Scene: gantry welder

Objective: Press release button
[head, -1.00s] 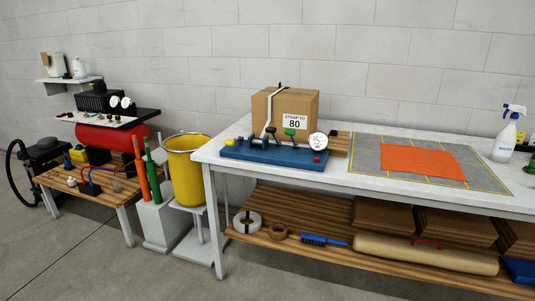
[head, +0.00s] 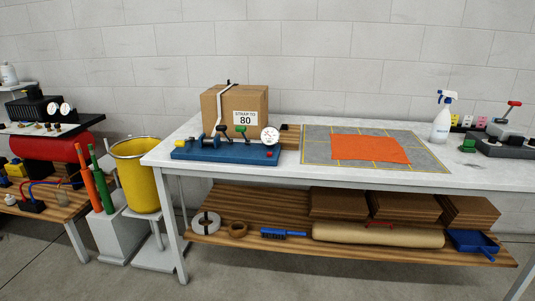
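A blue strapping device (head: 228,151) sits on the left end of the white table (head: 460,178). It has a round white gauge (head: 269,136), a green knob (head: 241,130), a yellow part (head: 181,142) at its left end, and a small red button (head: 269,154) at its right front. No label on the button can be read. A cardboard box (head: 262,105) marked "STRAP TO 80" stands behind the device with a white strap (head: 220,108) over it. Neither of my grippers is in view.
An orange cloth (head: 370,149) lies on a grey mat (head: 315,142). A spray bottle (head: 441,120) and a device with a red-knobbed lever (head: 507,130) stand right. A yellow bucket (head: 137,180) and red and green cylinders (head: 86,180) stand left. The lower shelf holds rolls and cardboard.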

